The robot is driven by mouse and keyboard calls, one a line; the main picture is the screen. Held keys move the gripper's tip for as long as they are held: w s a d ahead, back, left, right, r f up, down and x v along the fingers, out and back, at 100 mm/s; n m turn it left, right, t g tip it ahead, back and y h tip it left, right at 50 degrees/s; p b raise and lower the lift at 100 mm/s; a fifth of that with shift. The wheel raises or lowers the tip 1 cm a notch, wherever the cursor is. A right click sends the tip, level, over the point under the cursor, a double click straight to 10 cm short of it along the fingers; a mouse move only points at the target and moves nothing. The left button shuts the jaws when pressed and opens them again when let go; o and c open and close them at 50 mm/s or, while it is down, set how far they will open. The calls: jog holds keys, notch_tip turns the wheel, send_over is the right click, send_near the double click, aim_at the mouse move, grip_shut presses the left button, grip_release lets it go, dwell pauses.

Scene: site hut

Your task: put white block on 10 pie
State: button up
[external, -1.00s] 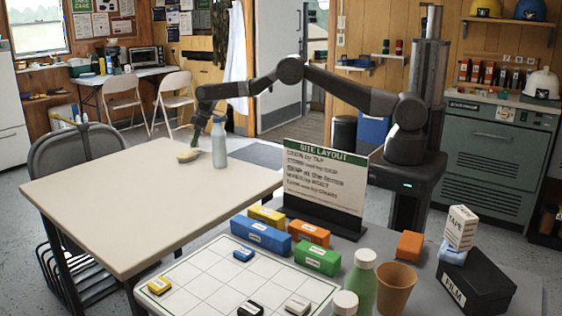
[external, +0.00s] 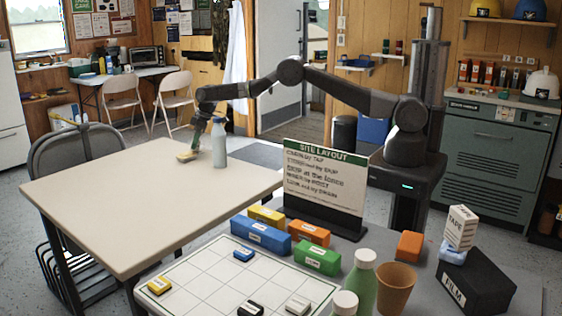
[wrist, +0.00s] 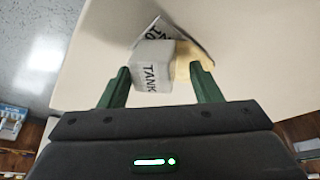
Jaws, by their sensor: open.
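In the wrist view a whitish block lettered TANK (wrist: 152,66) sits between the green fingers of my open gripper (wrist: 160,78), closer to the left finger, with a gap to the right one. Just beyond it are a tan piece (wrist: 190,57) and a white, dark-edged piece with black lettering (wrist: 153,31), partly hidden by the block. In the external view my gripper (external: 198,138) is low over the far part of the cream table, at a small pale tan item (external: 187,156). I cannot tell these pieces apart there. No 10 pie is clearly readable.
A pale bottle (external: 219,145) stands close right of my gripper on the cream table (external: 130,200).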

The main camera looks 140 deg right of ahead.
jog(key=b+v, duration=0.1)
jog(key=v, duration=1.1)
jog(key=shift+r+b, duration=0.3)
jog(key=x, duration=1.3)
jog(key=shift+s+a+f, duration=0.15)
jog(key=shift+f, duration=0.1)
jog(key=shift+r+p, duration=0.5)
jog(key=shift+p, duration=0.1)
jog(key=shift+f, duration=0.1)
